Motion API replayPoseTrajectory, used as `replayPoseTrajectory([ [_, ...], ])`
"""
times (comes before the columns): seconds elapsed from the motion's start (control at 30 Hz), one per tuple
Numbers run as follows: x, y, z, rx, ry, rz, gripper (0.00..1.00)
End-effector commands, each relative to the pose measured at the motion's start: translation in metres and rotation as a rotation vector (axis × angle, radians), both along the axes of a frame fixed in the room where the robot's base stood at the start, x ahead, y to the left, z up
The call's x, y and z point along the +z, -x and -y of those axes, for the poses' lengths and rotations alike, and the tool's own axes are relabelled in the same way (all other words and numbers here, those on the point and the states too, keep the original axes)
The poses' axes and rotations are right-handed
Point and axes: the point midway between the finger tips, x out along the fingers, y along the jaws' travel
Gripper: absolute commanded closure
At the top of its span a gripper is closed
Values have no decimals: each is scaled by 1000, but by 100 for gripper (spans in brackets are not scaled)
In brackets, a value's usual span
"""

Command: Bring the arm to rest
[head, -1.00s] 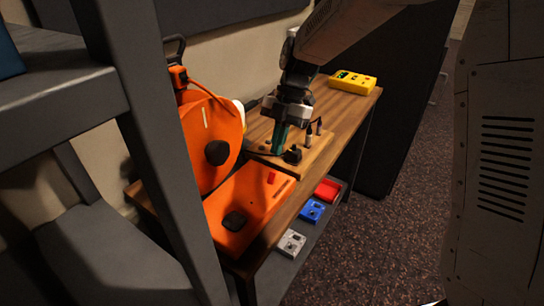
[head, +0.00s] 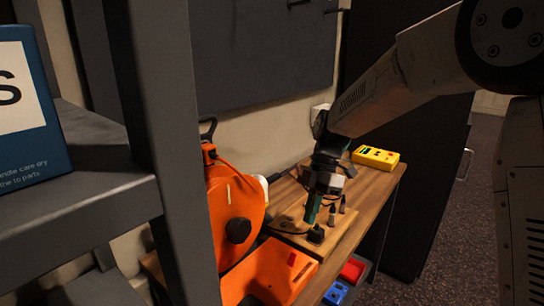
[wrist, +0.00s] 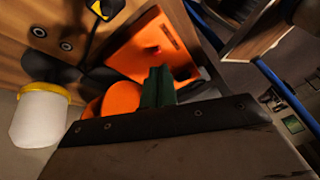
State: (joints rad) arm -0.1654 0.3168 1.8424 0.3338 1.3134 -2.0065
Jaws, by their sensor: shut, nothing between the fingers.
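My gripper (head: 313,208) hangs from my arm above the wooden desk (head: 376,186), in the middle of the head view. Its green fingers are together with nothing between them. In the head view it is in front of the small wooden board (head: 348,236) with dark pegs. In the wrist view the green fingers (wrist: 158,86) show shut in front of an orange box (wrist: 150,52). I cannot tell how far the fingertips are above the board.
An orange machine with a round cover (head: 222,205) stands left of my gripper. A yellow device (head: 376,157) lies at the desk's far end. Red (head: 352,268) and blue (head: 336,292) trays sit on a lower shelf. A grey rack post (head: 172,130) stands close at left. Floor is open at right.

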Motion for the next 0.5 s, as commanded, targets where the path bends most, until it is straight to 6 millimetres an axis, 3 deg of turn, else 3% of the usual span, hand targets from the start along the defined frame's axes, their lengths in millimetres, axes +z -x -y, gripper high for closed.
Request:
replayPoseTrajectory([
  [0.17, -2, 31, 17, -343, 182, -101, 100],
  [0.5, 31, 113, 65, -1055, 478, -160, 100],
])
